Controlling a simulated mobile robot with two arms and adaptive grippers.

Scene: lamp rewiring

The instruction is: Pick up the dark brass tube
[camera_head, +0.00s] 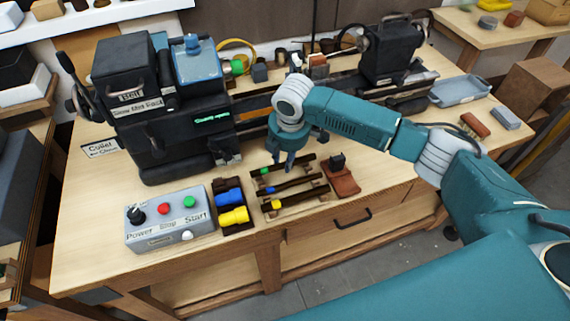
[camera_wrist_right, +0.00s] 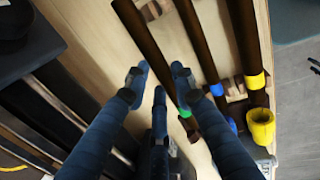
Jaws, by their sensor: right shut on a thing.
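Three dark brown tubes lie side by side on a wooden rack in the head view: a green-banded tube (camera_head: 300,162), a blue-banded tube (camera_head: 298,183) and a yellow-banded tube (camera_head: 303,197). I cannot tell by colour which one is the dark brass tube. My right gripper (camera_head: 284,165) points down at the farthest, green-banded tube. In the wrist view my right gripper (camera_wrist_right: 157,72) has its fingers on either side of the green-banded tube (camera_wrist_right: 149,36) and is shut on it. The tube appears still at rack level. My left gripper is not in view.
A control box (camera_head: 168,221) and a rack with blue and yellow collets (camera_head: 232,207) stand left of the tubes. The black lathe (camera_head: 165,110) is behind. A brown leather piece (camera_head: 342,180) lies right. The bench front is clear.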

